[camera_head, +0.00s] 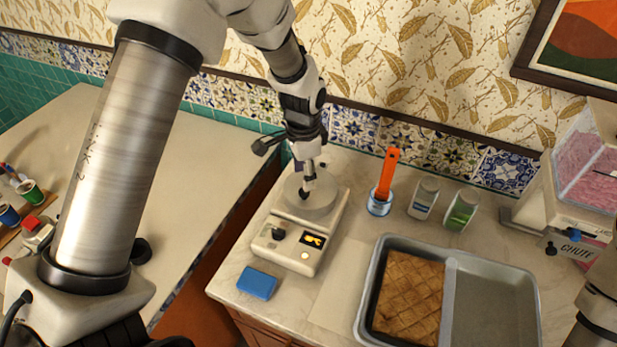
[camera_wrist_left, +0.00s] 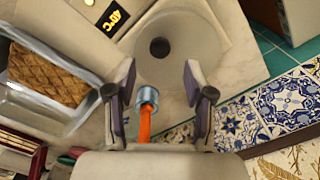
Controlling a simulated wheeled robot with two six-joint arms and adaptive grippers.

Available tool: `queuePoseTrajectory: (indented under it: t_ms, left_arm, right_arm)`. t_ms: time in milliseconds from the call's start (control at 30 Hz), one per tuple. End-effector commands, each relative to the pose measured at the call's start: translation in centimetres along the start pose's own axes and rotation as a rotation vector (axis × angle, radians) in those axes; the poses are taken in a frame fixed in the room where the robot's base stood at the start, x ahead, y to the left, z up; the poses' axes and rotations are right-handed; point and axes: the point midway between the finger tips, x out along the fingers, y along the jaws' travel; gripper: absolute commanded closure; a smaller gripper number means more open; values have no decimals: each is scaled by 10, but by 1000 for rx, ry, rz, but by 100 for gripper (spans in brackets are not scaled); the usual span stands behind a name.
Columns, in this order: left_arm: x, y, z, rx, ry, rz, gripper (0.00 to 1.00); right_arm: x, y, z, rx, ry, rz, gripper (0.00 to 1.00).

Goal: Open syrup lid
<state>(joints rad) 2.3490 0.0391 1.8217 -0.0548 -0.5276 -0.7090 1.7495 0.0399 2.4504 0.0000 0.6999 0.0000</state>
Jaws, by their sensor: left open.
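The syrup warmer (camera_head: 285,243) is a white box with a small lit display and a knob on its front, standing on the counter. Its round grey lid (camera_head: 320,207) lies flat on top and looks closed, with a dark knob (camera_head: 308,186) at its centre. In the left wrist view the lid (camera_wrist_left: 190,42) and its dark knob (camera_wrist_left: 160,47) show from above. My left gripper (camera_head: 309,168) points down over the lid. Its two fingers (camera_wrist_left: 159,68) are spread, with the knob between their lines just beyond the tips. Contact cannot be told. My right gripper is not in view.
An orange-handled utensil (camera_head: 388,170) stands in a small glass jar right of the warmer, with two small containers (camera_head: 424,197) beyond. A metal tray (camera_head: 500,300) holds scored pastry. A blue sponge (camera_head: 257,283) lies in front. The tiled wall is close behind.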

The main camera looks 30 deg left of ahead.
Motion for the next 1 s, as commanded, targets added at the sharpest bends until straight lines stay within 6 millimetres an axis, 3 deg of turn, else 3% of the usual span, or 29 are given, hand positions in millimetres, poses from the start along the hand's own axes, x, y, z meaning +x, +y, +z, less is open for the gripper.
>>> queuePoseTrajectory:
  t_ms: [233, 533, 567, 700, 1000]
  left_arm:
    - [42, 0, 0, 0, -2, 1, 47]
    - [51, 0, 0, 0, 0, 0, 47]
    - [51, 0, 0, 0, 0, 0, 54]
    - [51, 0, 0, 0, 0, 0, 100]
    - [52, -1, 0, 8, -2, 2, 100]
  right_arm:
    - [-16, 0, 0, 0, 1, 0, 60]
    - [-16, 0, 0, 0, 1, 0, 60]
    - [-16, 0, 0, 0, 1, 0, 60]
    - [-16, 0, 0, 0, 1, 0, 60]
    - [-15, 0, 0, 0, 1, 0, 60]
